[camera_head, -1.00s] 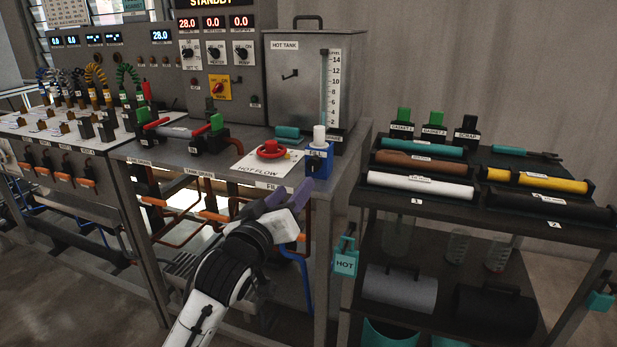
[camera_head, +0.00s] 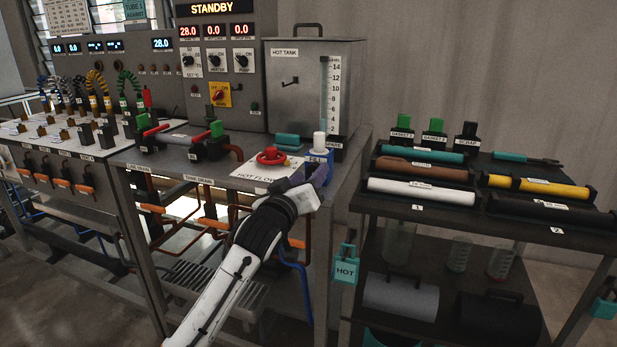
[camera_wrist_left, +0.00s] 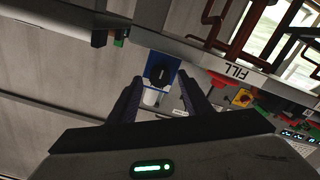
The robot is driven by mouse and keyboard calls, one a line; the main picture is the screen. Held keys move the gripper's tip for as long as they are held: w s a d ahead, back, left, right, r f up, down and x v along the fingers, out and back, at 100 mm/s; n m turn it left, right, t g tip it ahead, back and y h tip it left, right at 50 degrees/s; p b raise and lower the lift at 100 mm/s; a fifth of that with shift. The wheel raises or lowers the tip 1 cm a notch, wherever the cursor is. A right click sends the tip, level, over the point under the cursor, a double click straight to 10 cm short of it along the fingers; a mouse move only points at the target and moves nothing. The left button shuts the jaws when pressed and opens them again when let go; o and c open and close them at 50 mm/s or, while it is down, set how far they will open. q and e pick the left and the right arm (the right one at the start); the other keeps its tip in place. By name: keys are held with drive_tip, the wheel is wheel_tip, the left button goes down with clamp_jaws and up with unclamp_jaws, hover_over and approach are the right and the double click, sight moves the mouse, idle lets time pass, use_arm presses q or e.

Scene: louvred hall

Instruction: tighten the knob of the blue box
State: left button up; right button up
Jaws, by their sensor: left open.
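The blue box (camera_head: 326,160) stands at the front right corner of the bench, with a white cylinder (camera_head: 319,140) on top. In the left wrist view the blue box (camera_wrist_left: 177,68) shows its dark round knob (camera_wrist_left: 160,74), with a pale mark on it. My left gripper (camera_head: 312,174) is open in front of the box and hides its lower front in the head view. In the left wrist view its two dark fingers (camera_wrist_left: 160,80) point at the box, one on each side of the knob, with nothing held. I cannot tell if they touch it. My right gripper is out of view.
A red valve wheel (camera_head: 271,156) sits on the HOT FLOW plate just left of the box. The metal hot tank (camera_head: 292,95) stands behind. A dark rack (camera_head: 420,209) with rollers stands to the right, across a narrow gap.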

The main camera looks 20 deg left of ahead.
use_arm(q)
drive_tip(key=c, duration=1.1)
drive_tip(key=shift+o, duration=0.2)
